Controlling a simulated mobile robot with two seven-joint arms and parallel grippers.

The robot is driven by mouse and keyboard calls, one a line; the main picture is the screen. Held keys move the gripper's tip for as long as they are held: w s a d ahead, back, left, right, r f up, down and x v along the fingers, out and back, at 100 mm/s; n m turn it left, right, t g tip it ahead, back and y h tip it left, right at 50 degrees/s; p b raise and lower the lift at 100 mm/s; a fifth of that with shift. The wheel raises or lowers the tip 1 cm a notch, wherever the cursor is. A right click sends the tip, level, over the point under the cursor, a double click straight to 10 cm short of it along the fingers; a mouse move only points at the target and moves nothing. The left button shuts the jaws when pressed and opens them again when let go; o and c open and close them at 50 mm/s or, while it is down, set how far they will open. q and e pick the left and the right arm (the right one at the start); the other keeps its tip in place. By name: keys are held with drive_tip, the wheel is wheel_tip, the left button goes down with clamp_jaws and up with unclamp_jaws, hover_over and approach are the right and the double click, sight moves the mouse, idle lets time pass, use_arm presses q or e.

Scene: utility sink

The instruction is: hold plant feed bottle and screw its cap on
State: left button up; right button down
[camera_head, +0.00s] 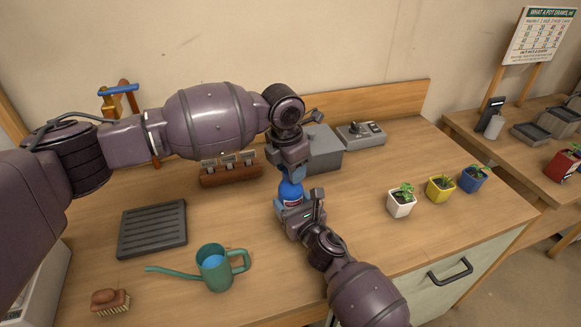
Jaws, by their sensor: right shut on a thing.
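The plant feed bottle (290,190) is blue with a reddish label patch, and stands upright near the middle of the worktop. My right gripper (299,205) is shut on it from the front and hides its lower part. My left gripper (291,171) points down directly over the bottle's top, at or very near its neck. The cap cannot be seen; the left gripper's fingers cover that spot. Whether the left fingers are open or shut does not show.
A green watering can (214,270), a dark slatted tray (152,229) and a brush (109,302) lie to the left. Three potted plants stand right, including the white pot (401,208). A grey box (322,151) and a wooden rack (231,174) are behind.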

use_arm(q)
drive_tip(key=o, duration=0.4)
drive_tip(key=shift+c, duration=0.2)
drive_tip(key=shift+r, duration=2.3)
drive_tip(key=shift+w, duration=0.1)
drive_tip(key=shift+c, duration=0.3)
